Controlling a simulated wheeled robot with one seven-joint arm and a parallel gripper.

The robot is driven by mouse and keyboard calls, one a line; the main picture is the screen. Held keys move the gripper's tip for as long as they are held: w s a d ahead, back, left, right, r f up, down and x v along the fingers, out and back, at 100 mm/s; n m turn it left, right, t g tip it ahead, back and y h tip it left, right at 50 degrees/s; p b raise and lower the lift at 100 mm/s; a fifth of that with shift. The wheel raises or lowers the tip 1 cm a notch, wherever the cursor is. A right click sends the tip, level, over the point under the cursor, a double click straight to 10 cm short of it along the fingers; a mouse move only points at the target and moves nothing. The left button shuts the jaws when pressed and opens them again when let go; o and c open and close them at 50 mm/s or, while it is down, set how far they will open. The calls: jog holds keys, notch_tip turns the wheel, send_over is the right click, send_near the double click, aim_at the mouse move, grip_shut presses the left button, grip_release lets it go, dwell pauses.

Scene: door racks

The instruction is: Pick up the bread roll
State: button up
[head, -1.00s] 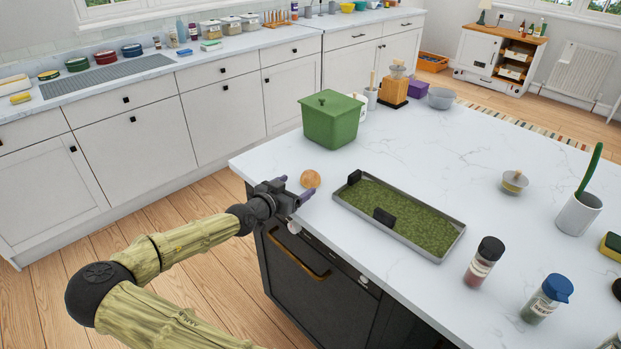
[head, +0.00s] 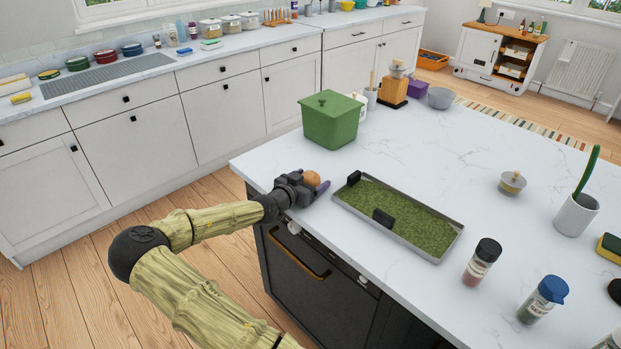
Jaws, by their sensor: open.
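The bread roll (head: 312,178) is a small round tan roll on the white marble island top, near its left front edge. My gripper (head: 316,185) is at the roll, low over the counter, and its dark body hides the roll's near side. The other finger is hidden, so I cannot tell whether either finger touches the roll. The jaws are open.
A grey tray with a green mat and black handles (head: 437,256) lies just right of my gripper. A green lidded box (head: 331,121) stands behind the roll. Spice jars (head: 482,262) stand at the front right. The counter's middle right is mostly clear.

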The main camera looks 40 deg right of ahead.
jog(key=shift+d, duration=0.1)
jog(key=shift+c, duration=0.5)
jog(key=c, duration=0.9)
